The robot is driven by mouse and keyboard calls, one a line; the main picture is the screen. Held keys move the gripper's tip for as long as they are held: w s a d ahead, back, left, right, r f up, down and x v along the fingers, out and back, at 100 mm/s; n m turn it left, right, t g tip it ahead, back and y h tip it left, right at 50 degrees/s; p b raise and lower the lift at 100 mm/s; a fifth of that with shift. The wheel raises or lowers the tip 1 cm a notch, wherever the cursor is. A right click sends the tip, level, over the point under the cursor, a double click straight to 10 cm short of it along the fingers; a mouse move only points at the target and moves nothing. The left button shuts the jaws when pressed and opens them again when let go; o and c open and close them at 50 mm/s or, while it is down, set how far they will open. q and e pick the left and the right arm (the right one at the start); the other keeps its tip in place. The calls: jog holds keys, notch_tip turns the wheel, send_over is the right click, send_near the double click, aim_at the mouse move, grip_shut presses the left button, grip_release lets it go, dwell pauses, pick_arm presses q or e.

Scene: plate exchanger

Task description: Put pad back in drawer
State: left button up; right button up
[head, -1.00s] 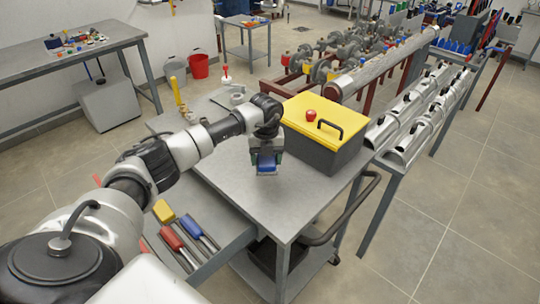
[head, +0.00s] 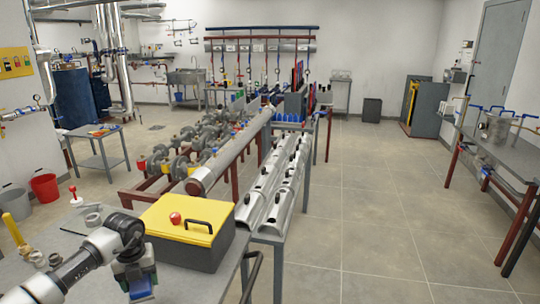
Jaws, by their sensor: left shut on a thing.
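My left gripper (head: 138,281) is at the lower left in the head view, with its arm coming in from the left. It points down over the grey cart top (head: 195,284) and is shut on a blue pad (head: 141,290). Only part of the pad shows below the dark fingers, close to the bottom edge. I cannot tell its height above the cart. The drawer is outside the view now. My right gripper is not in view.
A dark box with a yellow lid (head: 188,217) stands on the cart, just right of my left gripper. Fittings and a yellow tool (head: 14,229) are at the cart's left. A rack of metal covers (head: 268,195) stands behind. Floor at right is open.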

pick_arm(q)
jog(key=s+d+r+n, duration=0.2)
jog(key=s+d+n, duration=0.6)
jog(key=n, duration=0.7)
jog(key=s+d+r+n, duration=0.3)
jog(key=s+d+n, duration=0.6)
jog(key=s+n, duration=0.3)
jog(key=n, duration=0.3)
jog(key=shift+d+n, duration=0.25)
jog(key=shift+n, duration=0.05)
